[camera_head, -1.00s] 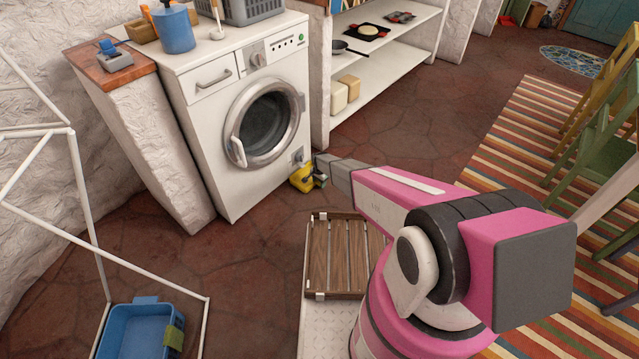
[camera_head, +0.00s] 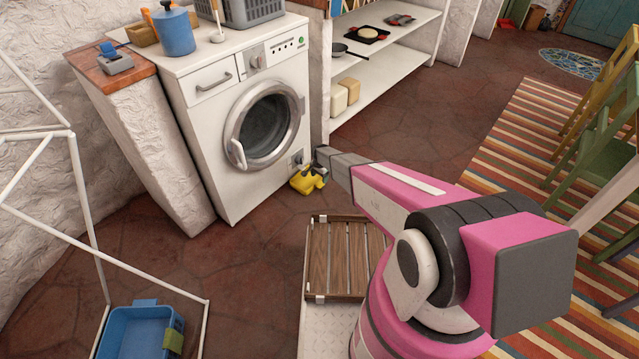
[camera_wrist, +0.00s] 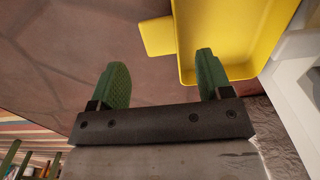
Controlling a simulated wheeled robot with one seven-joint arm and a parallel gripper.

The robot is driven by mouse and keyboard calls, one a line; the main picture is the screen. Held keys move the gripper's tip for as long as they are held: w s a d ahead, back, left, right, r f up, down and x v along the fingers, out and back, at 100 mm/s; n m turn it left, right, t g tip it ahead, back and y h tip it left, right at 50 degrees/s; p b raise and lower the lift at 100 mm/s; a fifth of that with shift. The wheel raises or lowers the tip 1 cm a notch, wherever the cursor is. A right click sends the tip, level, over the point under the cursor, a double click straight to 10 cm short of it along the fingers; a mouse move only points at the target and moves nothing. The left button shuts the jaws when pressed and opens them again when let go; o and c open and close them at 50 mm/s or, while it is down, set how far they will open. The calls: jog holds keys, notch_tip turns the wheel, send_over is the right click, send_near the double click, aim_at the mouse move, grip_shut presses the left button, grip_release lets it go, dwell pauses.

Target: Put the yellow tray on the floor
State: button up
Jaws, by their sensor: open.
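The yellow tray (camera_head: 308,182) is low by the bottom right corner of the washing machine in the head view; it looks down at the floor, though I cannot tell whether its whole base touches. In the wrist view the yellow tray (camera_wrist: 235,35) fills the upper right, its tab pointing left. My gripper (camera_wrist: 160,60) is open, its green fingers apart. The right finger overlaps the tray's near wall in the picture; the tab shows beyond the gap between the fingers. The floor (camera_head: 235,262) is dark red-brown stone.
The washing machine (camera_head: 245,110) stands directly behind the tray. A white shelf unit (camera_head: 385,75) is to its right. A slatted wooden crate (camera_head: 338,258) sits in front of me, and a blue bin (camera_head: 135,335) is at lower left. Open floor lies between them.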

jog(key=s+d+r+n, duration=0.1)
jog(key=s+d+r, duration=0.3)
jog(key=r, duration=0.5)
jog(key=s+d+r+n, duration=0.1)
jog(key=s+d+r, duration=0.35)
jog(key=r, duration=0.45)
jog(key=s+d+r+n, duration=0.1)
jog(key=s+d+r, duration=0.35)
jog(key=r, duration=0.45)
jog(key=s+d+r+n, duration=0.2)
jog(key=s+d+r, duration=0.3)
jog(key=s+r, duration=0.4)
jog(key=s+d+r+n, duration=0.2)
jog(key=s+d+r, duration=0.3)
jog(key=s+r, duration=0.5)
jog(key=shift+s+d+r+n, duration=0.25)
jog(key=shift+s+r+n, duration=0.05)
jog(key=shift+s, duration=0.7)
